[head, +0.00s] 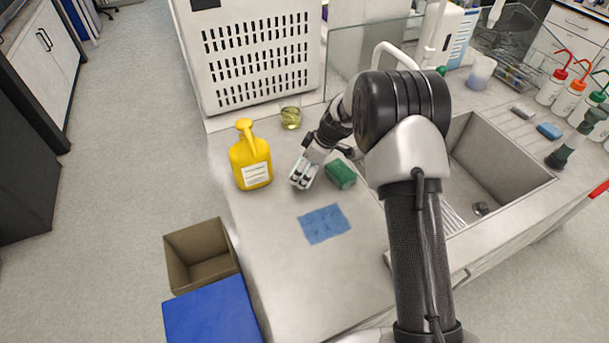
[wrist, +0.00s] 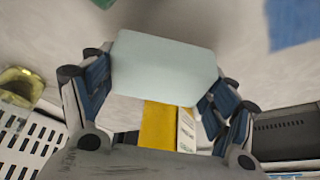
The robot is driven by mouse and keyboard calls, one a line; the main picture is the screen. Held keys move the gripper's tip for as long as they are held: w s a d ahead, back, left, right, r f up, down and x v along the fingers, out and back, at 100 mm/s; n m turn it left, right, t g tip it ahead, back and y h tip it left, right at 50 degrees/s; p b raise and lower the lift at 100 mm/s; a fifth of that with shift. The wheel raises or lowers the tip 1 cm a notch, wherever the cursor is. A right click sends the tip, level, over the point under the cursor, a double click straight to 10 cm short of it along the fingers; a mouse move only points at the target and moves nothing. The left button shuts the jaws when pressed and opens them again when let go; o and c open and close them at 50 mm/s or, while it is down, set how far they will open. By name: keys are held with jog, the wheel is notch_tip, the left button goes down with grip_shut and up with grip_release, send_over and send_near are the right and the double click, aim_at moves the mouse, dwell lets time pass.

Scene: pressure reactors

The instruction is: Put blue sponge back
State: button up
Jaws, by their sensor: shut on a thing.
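My gripper (wrist: 160,95) is shut on a pale blue-grey block (wrist: 165,68), which spans the gap between its fingers in the wrist view. In the head view my gripper (head: 304,173) is low over the counter, between the yellow bottle and a green sponge (head: 340,174). The held block is hardly visible there. I cannot tell whether it touches the counter, or whether it is the blue sponge. A small blue block (head: 549,131) that looks like a sponge lies right of the sink. A flat blue cloth (head: 325,224) lies in front of my gripper.
The yellow bottle (head: 250,158) stands close left of my gripper, a beaker with yellowish liquid (head: 290,116) behind it. A white perforated box (head: 255,55) blocks the back. The sink (head: 495,165) is on the right. The front counter (head: 310,285) is clear.

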jog(key=shift+f, duration=1.35)
jog(key=shift+f+b, duration=0.2)
jog(key=shift+b, duration=0.3)
jog(key=o, duration=1.1)
jog(key=shift+r+p, duration=0.2)
jog(key=shift+p, duration=0.1)
jog(key=shift+d+r, duration=0.1)
jog(key=shift+r, duration=0.3)
jog(key=p+v, duration=0.2)
jog(key=v, duration=0.9)
jog(key=shift+d+r, duration=0.1)
jog(key=shift+r, duration=0.1)
